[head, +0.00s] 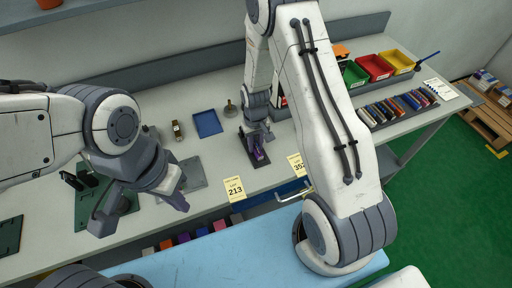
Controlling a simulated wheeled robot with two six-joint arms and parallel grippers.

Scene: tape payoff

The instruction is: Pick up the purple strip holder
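The purple strip holder (258,155) is small and stands on a dark base plate (265,162) near the middle of the bench. My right gripper (256,143) points down right at the holder, and its fingers overlap the holder's upper part. I cannot tell whether they grip it or are only beside it. My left gripper (146,207) is over the front left of the bench, away from the holder. Its two fingers are spread wide with nothing between them.
A blue tray (207,123) lies left of the holder. Yellow tags marked 213 (233,188) and 352 (297,164) are on the bench front.

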